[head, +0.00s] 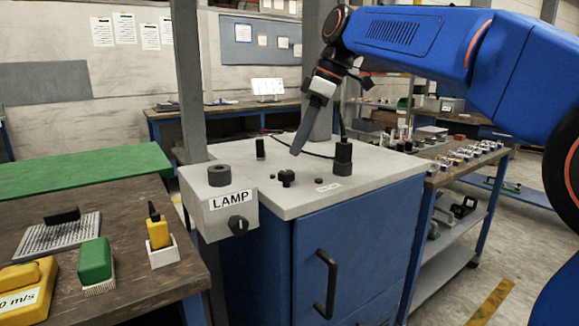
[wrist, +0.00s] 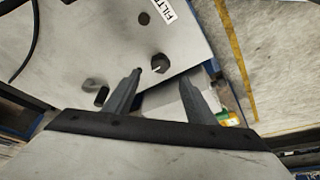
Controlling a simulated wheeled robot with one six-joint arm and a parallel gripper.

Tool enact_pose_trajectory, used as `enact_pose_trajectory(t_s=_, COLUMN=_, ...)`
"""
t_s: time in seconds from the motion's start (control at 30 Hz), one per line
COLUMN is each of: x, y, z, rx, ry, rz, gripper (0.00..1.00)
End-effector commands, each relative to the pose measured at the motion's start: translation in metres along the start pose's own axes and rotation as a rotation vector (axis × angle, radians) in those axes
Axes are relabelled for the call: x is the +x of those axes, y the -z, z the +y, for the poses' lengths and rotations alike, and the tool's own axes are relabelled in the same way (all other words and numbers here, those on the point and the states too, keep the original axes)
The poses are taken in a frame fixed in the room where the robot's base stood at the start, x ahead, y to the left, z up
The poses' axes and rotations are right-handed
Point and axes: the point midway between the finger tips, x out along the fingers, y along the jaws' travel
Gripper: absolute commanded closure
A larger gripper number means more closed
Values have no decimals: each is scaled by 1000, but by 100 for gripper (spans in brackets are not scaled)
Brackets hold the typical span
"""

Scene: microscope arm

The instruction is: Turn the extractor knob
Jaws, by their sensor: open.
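A black knob (head: 287,178) stands on the grey cabinet top (head: 360,178), left of a small label. In the wrist view a dark knob (wrist: 158,60) with a white mark shows near the edge of the top, beyond my fingertips. No readable label names the extractor, so I cannot tell for sure that this is its knob. My gripper (head: 297,150) points down above the cabinet top, a little behind the knob. In the wrist view its two fingers (wrist: 158,78) are apart with nothing held between them.
A box marked LAMP (head: 222,205) with a front knob (head: 238,225) hangs at the cabinet's left. A black cylinder (head: 260,148) and a taller black part (head: 343,158) stand on the top. A small black knob (wrist: 143,18) sits near a partly seen "FILT" label (wrist: 168,10).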

Motion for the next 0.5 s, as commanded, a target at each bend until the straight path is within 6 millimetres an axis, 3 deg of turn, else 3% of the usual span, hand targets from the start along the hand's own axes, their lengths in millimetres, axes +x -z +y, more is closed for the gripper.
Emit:
enact_pose_trajectory(t_s=0.3, x=53, y=0, z=-1, rx=0, ry=2, rz=-1, gripper=50)
enact_pose_trajectory(t_s=0.5, x=72, y=0, z=0, rx=1, ry=1, rz=-1, gripper=50)
